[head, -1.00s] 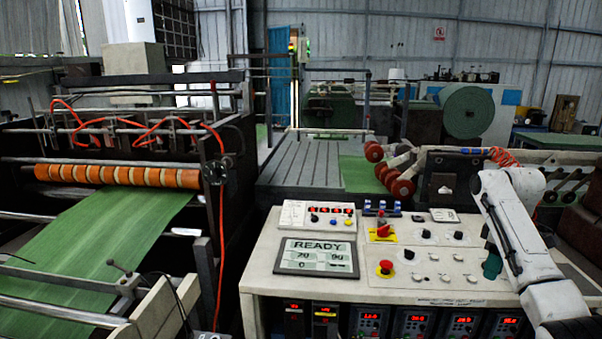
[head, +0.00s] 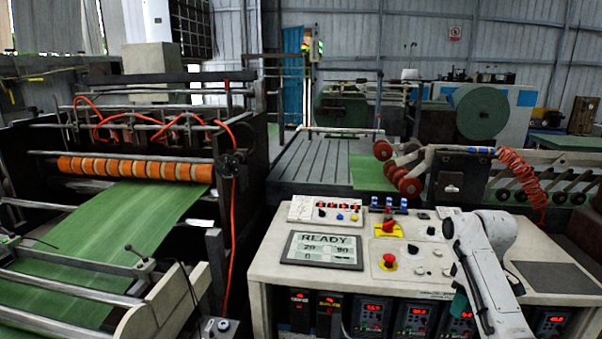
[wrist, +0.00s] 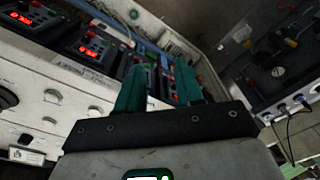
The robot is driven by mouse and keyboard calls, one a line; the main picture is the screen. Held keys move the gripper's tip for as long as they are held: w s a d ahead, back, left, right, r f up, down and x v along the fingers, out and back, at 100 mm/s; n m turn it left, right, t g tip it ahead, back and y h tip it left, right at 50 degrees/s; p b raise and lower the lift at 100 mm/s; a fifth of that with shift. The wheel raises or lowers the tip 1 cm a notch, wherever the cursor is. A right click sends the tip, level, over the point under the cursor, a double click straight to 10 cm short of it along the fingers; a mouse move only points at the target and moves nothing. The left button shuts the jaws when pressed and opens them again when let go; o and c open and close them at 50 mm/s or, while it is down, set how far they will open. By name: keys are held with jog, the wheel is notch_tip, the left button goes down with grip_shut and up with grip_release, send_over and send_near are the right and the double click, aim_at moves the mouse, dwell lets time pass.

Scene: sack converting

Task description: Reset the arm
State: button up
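My arm (head: 489,270) reaches up at the right of the head view and bends down in front of the control console (head: 262,262). My gripper (head: 459,304) shows there only as a small teal part, mostly hidden by the arm. In the wrist view my gripper (wrist: 160,72) has two teal fingers with a clear gap between them and nothing held. The fingers point towards the console's front, where red-lit displays (wrist: 92,46) show. Whether the fingers touch the console I cannot tell.
The console top carries a READY screen (head: 322,250), a red emergency button (head: 389,262) and several knobs. A machine with orange rollers (head: 135,169) and green sheet (head: 110,235) stands at left. A small box with a knob (head: 219,328) is low in front.

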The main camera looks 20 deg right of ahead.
jog(key=s+a+f+m, duration=0.1)
jog(key=s+a+f, duration=0.2)
jog(key=a+f, duration=0.6)
jog(key=s+a+f, duration=0.3)
jog(key=a+f, duration=0.2)
jog(key=a, duration=0.8)
jog(key=s+a+m, duration=0.1)
jog(key=s+a, duration=0.3)
jog(key=s, duration=0.7)
jog(key=s+a+m, duration=0.1)
jog(key=s+a, duration=0.2)
jog(key=s, duration=0.8)
jog(key=shift+s+a+f+m+h, duration=0.2)
jog(key=shift+a+f+m+h, duration=0.1)
jog(key=shift+a+f+m, duration=0.15)
